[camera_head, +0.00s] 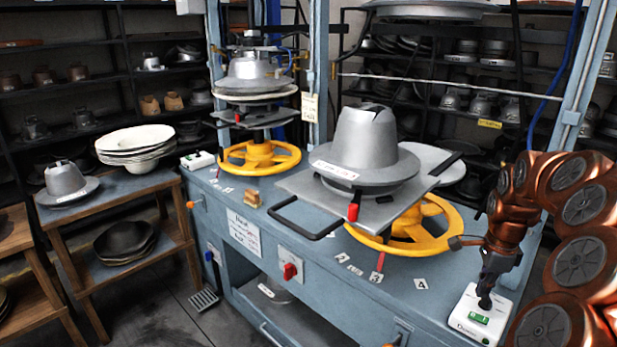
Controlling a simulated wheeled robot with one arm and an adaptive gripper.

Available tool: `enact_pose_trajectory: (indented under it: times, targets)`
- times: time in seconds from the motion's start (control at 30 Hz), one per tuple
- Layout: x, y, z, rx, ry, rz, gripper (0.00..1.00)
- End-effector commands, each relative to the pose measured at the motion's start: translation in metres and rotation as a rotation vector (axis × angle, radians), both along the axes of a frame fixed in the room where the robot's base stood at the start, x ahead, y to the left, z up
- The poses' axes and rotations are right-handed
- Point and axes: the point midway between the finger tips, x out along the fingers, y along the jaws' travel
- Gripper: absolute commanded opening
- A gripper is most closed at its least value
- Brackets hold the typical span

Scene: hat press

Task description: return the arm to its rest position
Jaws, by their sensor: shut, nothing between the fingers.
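My copper-coloured arm stands at the right side of the picture, bent with its end pointing down. My gripper (485,300) is dark, shut and empty. Its tip is over the white control box (465,315) with a green button at the front right of the blue bench. I cannot tell if the tip touches the box or hovers just above it.
The blue press bench (400,275) holds a grey metal hat mould (364,140) on a plate, with a yellow handwheel (430,215) close left of my arm. A blue upright (580,80) stands behind my arm. Wooden tables (110,190) are at the left.

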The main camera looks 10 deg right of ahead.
Motion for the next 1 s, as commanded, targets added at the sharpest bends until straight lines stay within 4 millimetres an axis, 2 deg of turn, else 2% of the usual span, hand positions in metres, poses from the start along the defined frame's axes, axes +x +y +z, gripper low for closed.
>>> enact_pose_trajectory:
  times: [0.07, 0.17, 0.33, 0.47, 0.7, 1.0]
  targets:
    - [0.001, 0.009, 0.004, 0.001, -0.002, 0.039, 0.00]
    - [0.003, 0.036, 0.013, 0.008, -0.006, 0.153, 0.00]
    - [-0.003, 0.105, 0.032, 0.022, -0.006, 0.468, 0.00]
    - [-0.020, 0.155, 0.042, 0.032, 0.002, 0.714, 0.00]
    - [-0.069, 0.231, 0.051, 0.052, 0.030, 1.132, 0.00]
    - [-0.150, 0.293, 0.046, 0.090, 0.076, 1.592, 0.00]
